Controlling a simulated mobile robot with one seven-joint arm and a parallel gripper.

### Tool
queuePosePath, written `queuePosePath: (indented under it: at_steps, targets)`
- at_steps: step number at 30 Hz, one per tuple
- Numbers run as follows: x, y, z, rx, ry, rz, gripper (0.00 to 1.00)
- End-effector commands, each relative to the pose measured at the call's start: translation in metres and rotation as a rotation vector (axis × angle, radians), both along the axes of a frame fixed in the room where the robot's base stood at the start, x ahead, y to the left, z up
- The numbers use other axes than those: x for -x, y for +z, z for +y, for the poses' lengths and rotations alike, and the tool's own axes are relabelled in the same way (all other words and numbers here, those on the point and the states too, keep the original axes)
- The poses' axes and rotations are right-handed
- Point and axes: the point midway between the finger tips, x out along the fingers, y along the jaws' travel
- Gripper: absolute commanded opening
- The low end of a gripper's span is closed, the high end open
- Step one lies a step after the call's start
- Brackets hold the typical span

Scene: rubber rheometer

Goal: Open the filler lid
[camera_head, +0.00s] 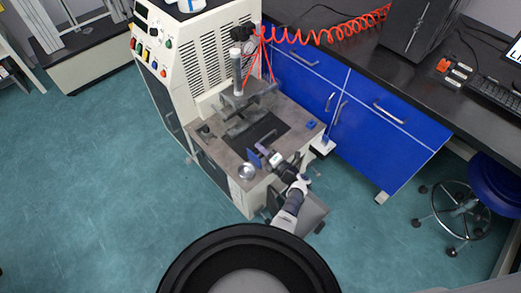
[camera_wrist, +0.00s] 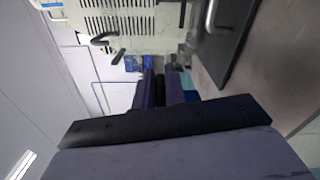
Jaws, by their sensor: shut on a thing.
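My gripper (camera_head: 260,155) is over the front part of the machine's worktop, with its purple-blue fingers toward the machine. In the wrist view the fingers (camera_wrist: 160,78) are close together on a narrow dark piece (camera_wrist: 160,92), perhaps a handle; most of it is hidden between them. I cannot tell for certain whether this is part of the filler lid. A dark flat plate with a silver bar handle (camera_wrist: 222,22) is to the right in the wrist view, apart from the fingers. No part is clearly recognizable as the filler lid.
The worktop (camera_head: 222,150) carries a round silver piece (camera_head: 246,171) left of my gripper and a small blue block (camera_head: 311,124) at right. The rheometer cabinet (camera_head: 185,60) rises behind. Blue cupboards (camera_head: 385,120) stand at right; the floor at left is clear.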

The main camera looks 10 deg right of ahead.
Motion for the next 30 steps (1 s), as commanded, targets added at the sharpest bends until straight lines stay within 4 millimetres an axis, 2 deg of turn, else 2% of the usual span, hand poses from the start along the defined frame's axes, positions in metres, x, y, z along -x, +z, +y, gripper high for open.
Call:
queuePosePath:
  at_steps: [14, 15, 19, 30]
  targets:
    - [0.0005, -0.0021, -0.0012, -0.006, -0.001, 0.009, 0.00]
    - [0.0006, -0.0021, -0.0011, -0.006, -0.001, 0.009, 0.18]
    - [0.0004, -0.0019, -0.0008, -0.006, -0.001, 0.008, 0.33]
    - [0.0055, -0.0010, -0.0048, -0.008, -0.001, 0.006, 0.33]
